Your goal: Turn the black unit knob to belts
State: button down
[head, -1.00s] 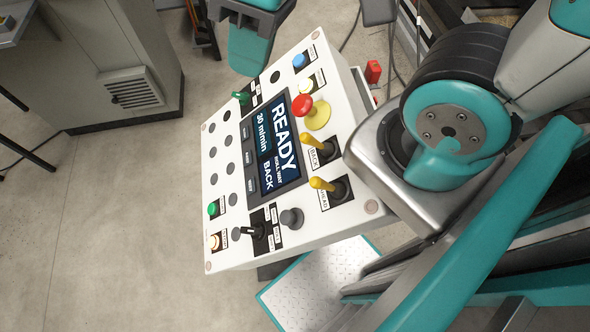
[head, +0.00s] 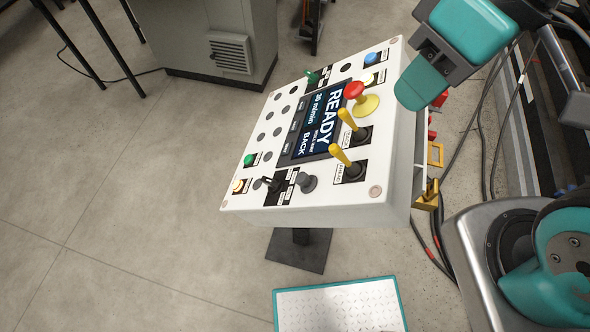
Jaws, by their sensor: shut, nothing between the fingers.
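A white control panel (head: 235,207) stands on a post, its sloped face toward me. Near its lower left is a black knob (head: 271,185) on a black plate with small white labels around it; its handle points left. The labels are too small to read surely. A plain dark grey knob (head: 307,182) sits just right of it. My gripper (head: 418,98) is shut and empty beyond the panel's upper right edge, well apart from the black knob.
Two yellow levers (head: 341,155) and a red mushroom button (head: 354,90) stick up along the panel's right side. A screen (head: 315,125) reads READY and BACK. Cables (head: 490,140) lie right.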

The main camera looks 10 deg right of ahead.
aim_at(274, 186)
jog(key=z, duration=0.9)
jog(key=k, duration=0.85)
jog(key=u, duration=1.15)
jog(key=i, duration=1)
jog(key=k, duration=1)
jog(key=z, duration=0.55)
jog(key=i, duration=0.65)
jog(key=u, duration=0.8)
